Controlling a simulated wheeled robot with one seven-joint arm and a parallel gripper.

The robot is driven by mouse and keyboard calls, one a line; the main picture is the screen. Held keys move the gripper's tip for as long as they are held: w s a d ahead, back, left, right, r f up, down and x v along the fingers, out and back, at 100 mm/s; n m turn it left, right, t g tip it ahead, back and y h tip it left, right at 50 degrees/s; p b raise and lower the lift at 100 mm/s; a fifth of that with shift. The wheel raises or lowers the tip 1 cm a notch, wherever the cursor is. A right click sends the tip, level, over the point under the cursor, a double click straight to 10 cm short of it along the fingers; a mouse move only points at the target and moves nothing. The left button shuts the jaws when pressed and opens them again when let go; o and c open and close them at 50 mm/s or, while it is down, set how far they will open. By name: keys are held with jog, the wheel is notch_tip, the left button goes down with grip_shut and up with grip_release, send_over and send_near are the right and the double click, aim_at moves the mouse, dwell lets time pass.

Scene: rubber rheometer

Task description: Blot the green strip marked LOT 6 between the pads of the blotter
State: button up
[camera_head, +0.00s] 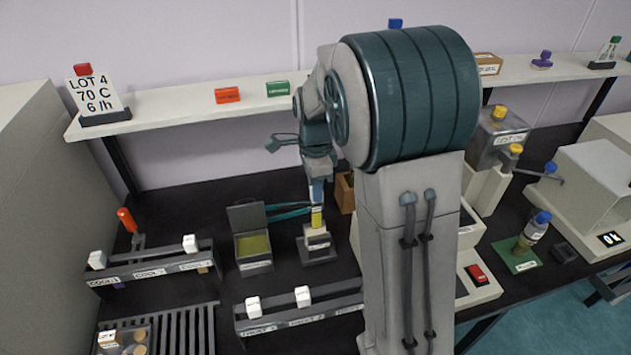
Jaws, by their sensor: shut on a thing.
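My gripper (316,192) points down at the middle of the bench. It is shut on a small upright yellow piece (317,214) that shows just below the fingers. Any writing on this piece is too small to read, and it looks yellow rather than green. Directly below it stands a small grey block on a dark base (318,241), with a white label that I cannot read. The piece's lower end meets or overlaps the block's top; I cannot tell whether it sits inside. I cannot make out a green strip marked LOT 6, nor surely tell which thing is the blotter.
An open dark box with a yellow-green inside (254,247) stands left of the block. Racks with white-topped pieces stand at left (150,267) and in front (300,316). A shelf (190,111) runs behind. My arm hides much of the bench's middle right.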

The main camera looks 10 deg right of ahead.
jog(key=shift+r, duration=0.25)
jog(key=shift+f, duration=0.2)
dwell(0.5)
jog(key=b, duration=0.6)
send_over(316, 228)
jog(key=shift+w+f, duration=0.2)
jog(key=shift+f, duration=4)
jog(key=shift+r+p, duration=0.15)
jog(key=shift+p, duration=0.15)
